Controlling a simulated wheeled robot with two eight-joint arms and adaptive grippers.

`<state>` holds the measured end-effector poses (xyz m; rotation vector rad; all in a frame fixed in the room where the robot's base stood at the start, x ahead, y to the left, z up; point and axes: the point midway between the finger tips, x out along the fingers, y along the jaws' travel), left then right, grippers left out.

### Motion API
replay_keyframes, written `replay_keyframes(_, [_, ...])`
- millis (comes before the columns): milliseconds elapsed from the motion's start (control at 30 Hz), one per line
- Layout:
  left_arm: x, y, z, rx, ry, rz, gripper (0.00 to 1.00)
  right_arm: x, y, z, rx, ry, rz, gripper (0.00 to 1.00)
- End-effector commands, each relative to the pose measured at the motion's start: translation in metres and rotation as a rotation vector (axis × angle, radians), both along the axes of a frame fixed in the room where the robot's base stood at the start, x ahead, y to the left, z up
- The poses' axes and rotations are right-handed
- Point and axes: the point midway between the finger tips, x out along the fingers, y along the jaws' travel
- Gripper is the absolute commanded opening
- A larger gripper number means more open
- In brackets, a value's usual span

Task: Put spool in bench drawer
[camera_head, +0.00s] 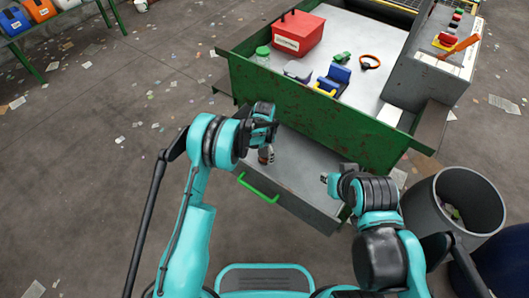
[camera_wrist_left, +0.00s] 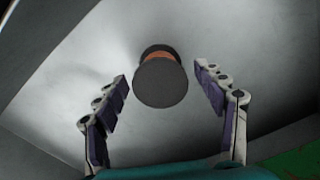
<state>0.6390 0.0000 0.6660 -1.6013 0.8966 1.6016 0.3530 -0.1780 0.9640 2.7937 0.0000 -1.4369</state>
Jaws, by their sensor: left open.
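The bench drawer (camera_head: 290,181) is pulled out below the green bench, with a green handle (camera_head: 258,188) on its front. The spool (camera_head: 266,155), dark with a copper-brown winding, is inside the drawer near its left side. In the left wrist view the spool (camera_wrist_left: 160,84) shows end-on against the grey drawer floor (camera_wrist_left: 215,30). My left gripper (camera_head: 264,128) is over the drawer, just above the spool. Its fingers (camera_wrist_left: 161,80) are spread, with clear gaps to the spool. My right gripper (camera_head: 326,180) is over the drawer's right part; its fingers are too small to read.
The bench top (camera_head: 340,45) holds a red box (camera_head: 298,34), a green jar (camera_head: 262,56), a blue-and-yellow item (camera_head: 333,81) and an orange ring (camera_head: 370,62). A grey bin (camera_head: 468,205) stands right of the drawer. The littered floor at left is mostly clear.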

Motion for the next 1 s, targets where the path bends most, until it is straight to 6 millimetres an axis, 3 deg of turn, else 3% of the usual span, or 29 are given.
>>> replay_keyframes(167, [0.0, 0.0, 0.016, 0.0, 0.0, 0.0, 0.7, 0.0, 0.0, 0.009, 0.0, 0.0, 0.0, 0.22])
replay_keyframes(600, [0.0, 0.0, 0.107, 0.0, 0.0, 0.0, 0.7, 0.0, 0.0, 0.044, 0.0, 0.0, 0.0, 0.22])
replay_keyframes(1000, [-0.001, 0.002, 0.13, -0.001, -0.006, 0.009, 0.7, 0.0, 0.0, 0.048, 0.0, 0.0, 0.0, 0.22])
